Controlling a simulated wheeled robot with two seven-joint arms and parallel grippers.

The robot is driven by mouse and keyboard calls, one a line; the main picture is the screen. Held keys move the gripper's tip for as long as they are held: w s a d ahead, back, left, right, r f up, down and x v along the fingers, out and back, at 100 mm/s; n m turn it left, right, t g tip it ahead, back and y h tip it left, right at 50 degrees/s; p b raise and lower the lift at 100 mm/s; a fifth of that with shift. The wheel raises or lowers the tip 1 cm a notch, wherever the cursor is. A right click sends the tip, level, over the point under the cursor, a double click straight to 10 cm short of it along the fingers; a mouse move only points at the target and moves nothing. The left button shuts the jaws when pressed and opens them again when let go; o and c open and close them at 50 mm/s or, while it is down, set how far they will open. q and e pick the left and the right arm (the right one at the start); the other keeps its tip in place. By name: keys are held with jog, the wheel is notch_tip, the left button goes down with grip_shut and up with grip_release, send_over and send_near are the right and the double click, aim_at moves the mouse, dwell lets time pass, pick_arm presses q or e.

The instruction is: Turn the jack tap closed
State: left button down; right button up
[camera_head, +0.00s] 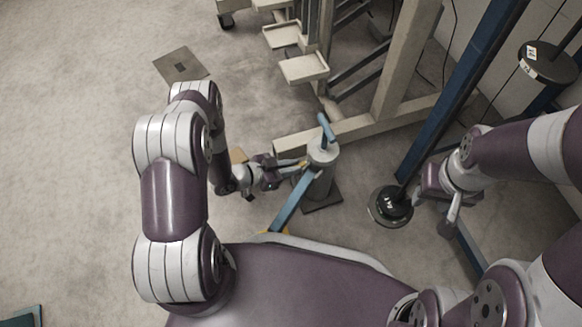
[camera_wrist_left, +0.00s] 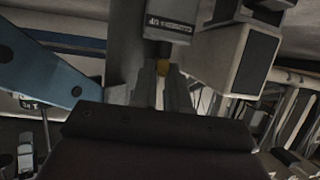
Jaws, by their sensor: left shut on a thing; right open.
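The jack (camera_head: 321,180) is a grey upright cylinder on a dark base plate, with a short blue bar (camera_head: 326,128) on top and a long blue arm (camera_head: 290,205) slanting down to the left. My left gripper (camera_head: 302,165) reaches its left side. In the left wrist view, my left gripper (camera_wrist_left: 164,92) is shut on a small brass-coloured tap (camera_wrist_left: 163,67) below a dark, labelled part. The fingers hide much of the tap, so its turn angle cannot be told. My right gripper (camera_head: 449,215) is open and empty, away from the jack at the right.
A black weight disc (camera_head: 390,205) lies between the jack and my right gripper. A beige frame (camera_head: 385,118) with trays (camera_head: 304,68) stands behind the jack. A blue post (camera_head: 450,90) rises at the right. The floor at the left is mostly clear, with a flat plate (camera_head: 181,66).

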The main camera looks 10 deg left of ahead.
pick_arm(q)
jog(key=shift+w+a+m+g+h, duration=0.15)
jog(key=shift+m+g+h, duration=0.25)
jog(key=shift+m+g, duration=0.25)
jog(key=c, duration=1.4)
grip_release()
jog(key=p+v, duration=0.6)
jog(key=v, duration=0.6)
jog(key=shift+s+a, duration=0.2)
jog(key=shift+r, duration=0.1)
